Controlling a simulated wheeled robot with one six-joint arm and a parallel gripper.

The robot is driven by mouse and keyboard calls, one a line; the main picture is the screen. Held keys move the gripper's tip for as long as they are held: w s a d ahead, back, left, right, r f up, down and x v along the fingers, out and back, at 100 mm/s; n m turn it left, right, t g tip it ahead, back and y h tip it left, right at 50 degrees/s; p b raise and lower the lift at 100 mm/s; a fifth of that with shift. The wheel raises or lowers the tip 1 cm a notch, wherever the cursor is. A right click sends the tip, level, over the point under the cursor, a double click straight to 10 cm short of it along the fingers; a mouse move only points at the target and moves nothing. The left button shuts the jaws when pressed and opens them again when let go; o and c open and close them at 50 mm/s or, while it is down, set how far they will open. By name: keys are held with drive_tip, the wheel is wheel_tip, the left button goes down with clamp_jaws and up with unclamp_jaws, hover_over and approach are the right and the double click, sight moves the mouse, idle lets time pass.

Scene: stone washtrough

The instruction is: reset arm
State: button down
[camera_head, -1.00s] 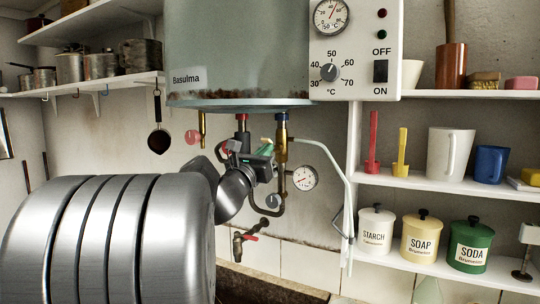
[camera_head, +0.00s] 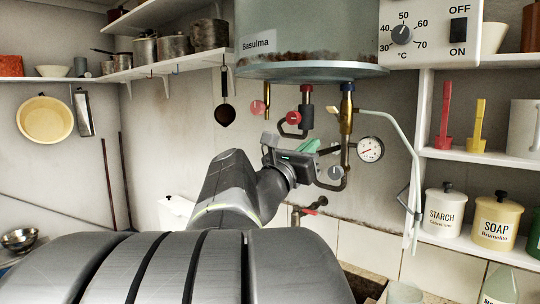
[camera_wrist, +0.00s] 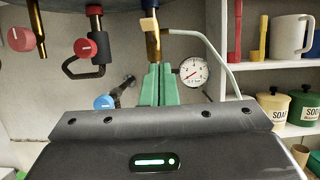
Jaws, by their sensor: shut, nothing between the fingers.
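My gripper (camera_head: 312,147) is in front of the pipes under the water heater, with the arm reaching forward from the bottom of the head view. Its green fingers (camera_wrist: 157,85) are together with nothing between them in the wrist view. In that view they overlap the lower end of a brass fitting (camera_wrist: 152,45); I cannot tell whether they touch it. A white pressure gauge (camera_wrist: 194,72) is just to their right, and a blue round knob (camera_wrist: 104,102) is to their left.
The water heater (camera_head: 310,45) hangs above my gripper. A red-handled valve (camera_wrist: 84,47) and a thin pale pipe (camera_head: 407,150) are close by. Right shelves hold a starch canister (camera_head: 444,215) and a soap canister (camera_head: 494,222). A black ladle (camera_head: 225,112) hangs left. A red-handled tap (camera_head: 310,209) is below.

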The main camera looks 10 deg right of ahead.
drive_tip(key=shift+s+d, duration=0.2)
drive_tip(key=shift+s, duration=0.05)
